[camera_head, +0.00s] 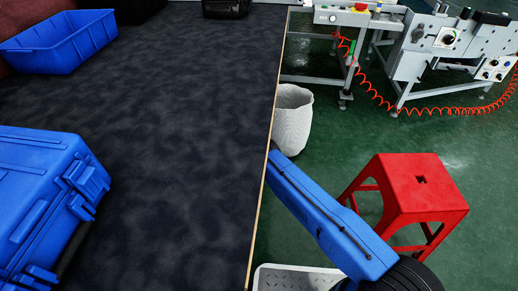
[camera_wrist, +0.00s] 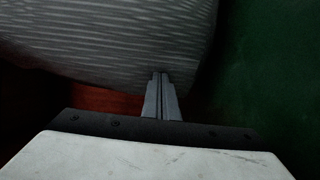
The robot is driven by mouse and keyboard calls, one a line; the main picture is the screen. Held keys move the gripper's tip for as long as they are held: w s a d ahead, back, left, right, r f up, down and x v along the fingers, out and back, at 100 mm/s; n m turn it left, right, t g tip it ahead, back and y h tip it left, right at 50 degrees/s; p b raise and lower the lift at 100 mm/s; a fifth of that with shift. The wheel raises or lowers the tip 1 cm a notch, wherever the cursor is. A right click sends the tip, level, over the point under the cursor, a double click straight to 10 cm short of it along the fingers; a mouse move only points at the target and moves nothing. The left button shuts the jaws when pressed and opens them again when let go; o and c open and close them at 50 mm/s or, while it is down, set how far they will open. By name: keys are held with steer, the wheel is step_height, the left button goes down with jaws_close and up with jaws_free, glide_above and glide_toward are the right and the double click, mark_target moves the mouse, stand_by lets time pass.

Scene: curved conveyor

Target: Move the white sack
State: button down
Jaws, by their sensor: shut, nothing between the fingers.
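The white sack (camera_head: 293,120) stands upright and open-topped on the green floor, just right of the dark table's edge in the head view. In the wrist view, a pale ribbed surface, which looks like the sack (camera_wrist: 110,45), fills the top left and middle. My gripper (camera_wrist: 160,76) is shut and empty, with its fingertips overlapping the lower edge of that surface. I cannot tell whether they touch it. My gripper cannot be made out in the head view.
The dark table (camera_head: 190,120) fills the left, with a blue open bin (camera_head: 60,45) and a blue case (camera_head: 45,195). A red stool (camera_head: 415,190) stands at right. Machines (camera_head: 440,45) stand behind; green floor lies between.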

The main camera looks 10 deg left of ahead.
steer(key=shift+d, duration=0.1)
steer(key=w+d, duration=0.1)
steer(key=d, duration=0.3)
steer(key=w+d, duration=0.2)
steer(key=d, duration=0.2)
steer(key=w+d, duration=0.1)
steer(key=d, duration=0.3)
steer(key=shift+w+d, duration=0.3)
